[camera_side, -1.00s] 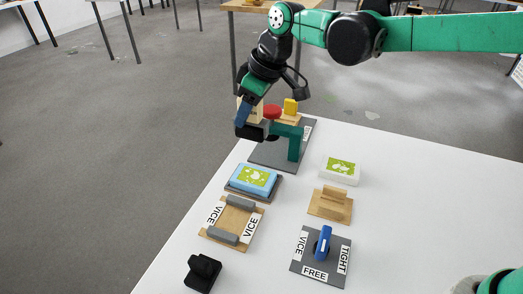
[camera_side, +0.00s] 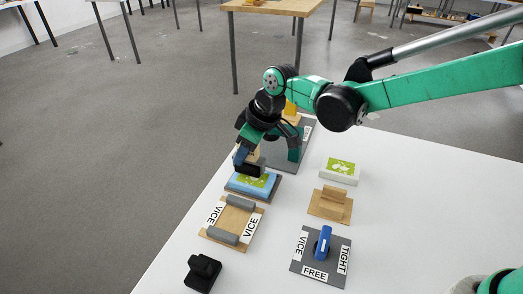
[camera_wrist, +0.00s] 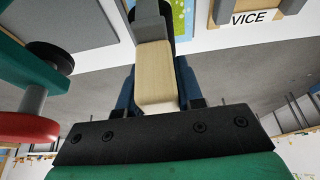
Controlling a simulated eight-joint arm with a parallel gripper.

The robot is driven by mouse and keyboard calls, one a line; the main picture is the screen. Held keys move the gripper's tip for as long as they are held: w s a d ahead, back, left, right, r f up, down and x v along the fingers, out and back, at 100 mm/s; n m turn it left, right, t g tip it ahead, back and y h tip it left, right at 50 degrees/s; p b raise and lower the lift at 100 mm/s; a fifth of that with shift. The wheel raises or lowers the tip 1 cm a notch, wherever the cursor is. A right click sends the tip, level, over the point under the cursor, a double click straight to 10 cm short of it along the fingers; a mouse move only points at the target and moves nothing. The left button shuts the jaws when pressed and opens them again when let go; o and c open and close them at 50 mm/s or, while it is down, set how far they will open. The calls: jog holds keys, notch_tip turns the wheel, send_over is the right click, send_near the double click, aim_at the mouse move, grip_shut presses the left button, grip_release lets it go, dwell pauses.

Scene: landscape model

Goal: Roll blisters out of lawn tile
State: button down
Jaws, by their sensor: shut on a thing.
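My gripper (camera_side: 243,155) is shut on the pale wooden handle of a roller (camera_wrist: 155,72), between its blue fingers in the wrist view. The roller's dark end (camera_side: 250,169) is low over the lawn tile (camera_side: 262,181), a green piece with white patches on a light blue block. The tile lies on a dark base near the table's left edge. Its edge also shows in the wrist view (camera_wrist: 182,20). My gripper and the roller hide part of the tile. I cannot tell whether the roller touches it.
A green stand (camera_side: 295,148) on a grey plate is close behind my gripper. A wooden vice board (camera_side: 236,221) lies in front of the tile. A second green-topped tile (camera_side: 340,168), a wooden holder (camera_side: 330,202) and a blue-lever plate (camera_side: 323,243) are to the right.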

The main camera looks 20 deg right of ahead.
jog(key=shift+s+a, duration=0.9)
jog(key=shift+s+d, duration=0.4)
jog(key=shift+d, duration=0.1)
jog(key=w+d, duration=0.2)
jog(key=w, duration=0.1)
jog(key=shift+d, duration=0.4)
jog(key=shift+s+d, duration=0.2)
jog(key=shift+s, duration=0.45)
jog(key=shift+s+a, duration=1.35)
notch_tip(320, 180, up, 8)
jog(key=shift+w+d+r, duration=0.1)
jog(key=shift+w, duration=0.05)
